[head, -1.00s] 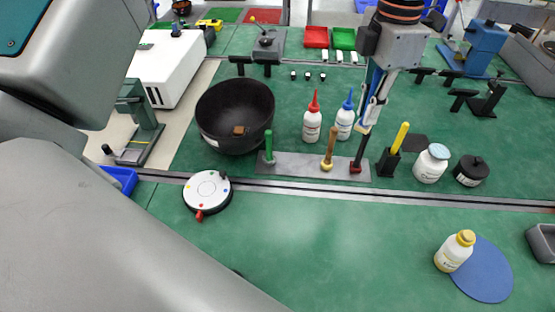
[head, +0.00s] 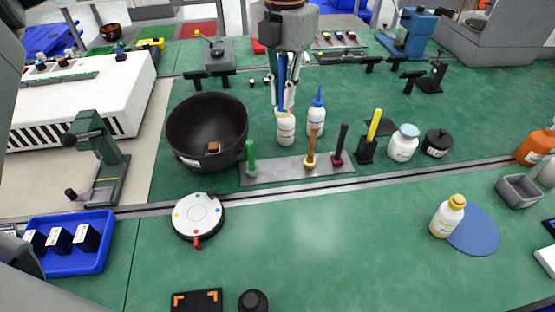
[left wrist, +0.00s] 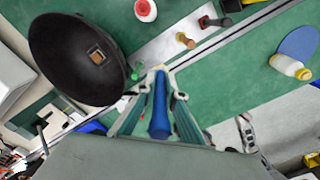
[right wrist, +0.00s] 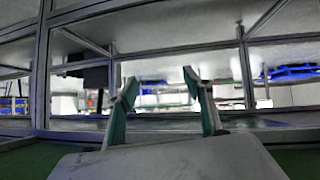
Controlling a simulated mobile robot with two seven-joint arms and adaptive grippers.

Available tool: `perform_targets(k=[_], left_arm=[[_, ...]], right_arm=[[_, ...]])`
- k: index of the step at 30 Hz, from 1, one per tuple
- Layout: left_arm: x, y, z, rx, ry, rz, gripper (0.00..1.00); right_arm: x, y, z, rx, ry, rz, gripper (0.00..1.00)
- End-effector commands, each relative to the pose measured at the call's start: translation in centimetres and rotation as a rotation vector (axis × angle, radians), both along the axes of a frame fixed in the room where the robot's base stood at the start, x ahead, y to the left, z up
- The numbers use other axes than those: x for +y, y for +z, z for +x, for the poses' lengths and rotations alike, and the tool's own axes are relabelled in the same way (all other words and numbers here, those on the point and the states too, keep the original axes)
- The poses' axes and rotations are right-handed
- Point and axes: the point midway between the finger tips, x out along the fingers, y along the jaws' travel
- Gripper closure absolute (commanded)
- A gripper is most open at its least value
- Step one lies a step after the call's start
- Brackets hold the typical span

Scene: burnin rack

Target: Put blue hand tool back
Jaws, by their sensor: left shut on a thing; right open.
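The blue hand tool (head: 282,70) is held upright in my left gripper (head: 285,102). In the left wrist view the blue tool (left wrist: 159,105) stands between the fingers. The grey tool strip (head: 275,172) lies on the green bench. It carries a green-handled tool (head: 251,157) at its left, a wooden-handled one (head: 311,146) and a dark-handled one with a red base (head: 340,145) at its right. The gap between green and wooden tools is bare. My left gripper shows above and behind that gap. My right gripper (right wrist: 157,88) is open and empty in the right wrist view.
A white bottle (head: 286,131), its top hidden by my gripper, and a blue-tipped bottle (head: 316,121) stand behind the strip. A black bowl (head: 185,140) is at left. A yellow-handled tool in a black holder (head: 366,150) is at right.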

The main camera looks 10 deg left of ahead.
Motion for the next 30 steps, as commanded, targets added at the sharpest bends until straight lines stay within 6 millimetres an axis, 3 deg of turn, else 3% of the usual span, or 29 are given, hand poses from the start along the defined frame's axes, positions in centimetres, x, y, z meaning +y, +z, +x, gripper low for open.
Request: perform_targets(k=[3, 13, 18, 23, 30], left_arm=[[0.1, -3.3, -0.1, 0.006, -0.002, 0.001, 1.0], [0.1, -11.0, 0.0, 0.004, -0.002, 0.001, 1.0], [0.0, -13.0, 0.0, 0.001, -0.002, -0.001, 1.0], [0.0, -13.8, 0.0, 0.001, -0.001, -0.001, 1.0], [0.0, -17.1, 0.0, 0.003, -0.002, 0.001, 1.0]], right_arm=[[-0.1, -0.4, 0.0, 0.003, 0.0, -0.005, 0.49], [-0.3, -0.5, 0.2, -0.005, 0.001, -0.011, 0.49], [-0.3, -0.2, 0.5, -0.012, 0.001, -0.011, 0.49], [-0.3, -0.2, 0.6, -0.013, 0.001, -0.012, 0.49], [-0.4, -0.7, 0.4, -0.008, 0.002, -0.014, 0.49]])
